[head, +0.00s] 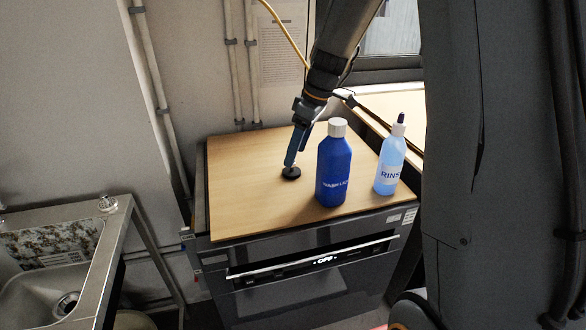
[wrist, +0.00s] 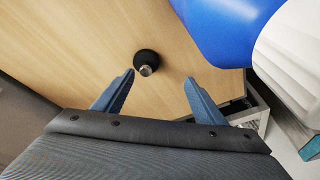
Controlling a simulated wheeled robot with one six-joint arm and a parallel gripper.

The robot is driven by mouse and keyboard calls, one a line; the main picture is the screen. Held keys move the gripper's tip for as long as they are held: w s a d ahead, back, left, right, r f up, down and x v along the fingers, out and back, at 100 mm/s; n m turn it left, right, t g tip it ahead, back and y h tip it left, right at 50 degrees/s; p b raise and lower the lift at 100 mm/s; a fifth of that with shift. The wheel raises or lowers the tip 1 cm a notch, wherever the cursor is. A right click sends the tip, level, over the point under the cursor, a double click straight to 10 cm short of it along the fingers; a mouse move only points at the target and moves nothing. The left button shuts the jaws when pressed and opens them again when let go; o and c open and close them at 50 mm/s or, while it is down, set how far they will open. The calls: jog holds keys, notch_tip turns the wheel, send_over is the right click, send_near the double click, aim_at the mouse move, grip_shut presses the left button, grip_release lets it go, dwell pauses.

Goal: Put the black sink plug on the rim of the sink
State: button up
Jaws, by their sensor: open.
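The black sink plug (head: 291,173) sits on the wooden board on top of the oven, left of the blue bottle. In the wrist view the plug (wrist: 147,61) is a dark disc with a small metallic knob, lying just beyond the fingertips and roughly between them. My gripper (head: 292,160) points down at the plug in the head view. Its blue fingers are apart in the wrist view (wrist: 160,78), with nothing held. The metal sink (head: 95,224) stands at the lower left of the head view, with its drain hole partly visible. Whether a finger touches the plug cannot be told.
A blue wash bottle (head: 333,165) with a white cap stands close right of my gripper. A pale blue rinse bottle (head: 390,160) stands farther right. The oven (head: 310,285) below has a front handle and a display reading OFF. The left part of the wooden board (head: 235,195) is clear.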

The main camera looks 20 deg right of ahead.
aim_at(292, 168)
jog(key=shift+w+a+f+n+y+p, duration=0.15)
jog(key=shift+w+f+n+p, duration=0.45)
jog(key=shift+f, duration=0.55)
jog(key=shift+w+a+f+n+y+p, duration=0.15)
jog(key=shift+w+f+n+p, duration=0.4)
jog(key=shift+f, duration=0.6)
jog(key=shift+w+a+f+n+y+p, duration=0.15)
jog(key=shift+w+f+n+p, duration=0.25)
jog(key=shift+f+n+p, duration=0.55)
jog(key=shift+f+b, duration=0.2)
jog(key=shift+b, duration=0.1)
jog(key=c, duration=1.3)
jog(key=shift+o, duration=0.2)
jog(key=shift+r, duration=0.1)
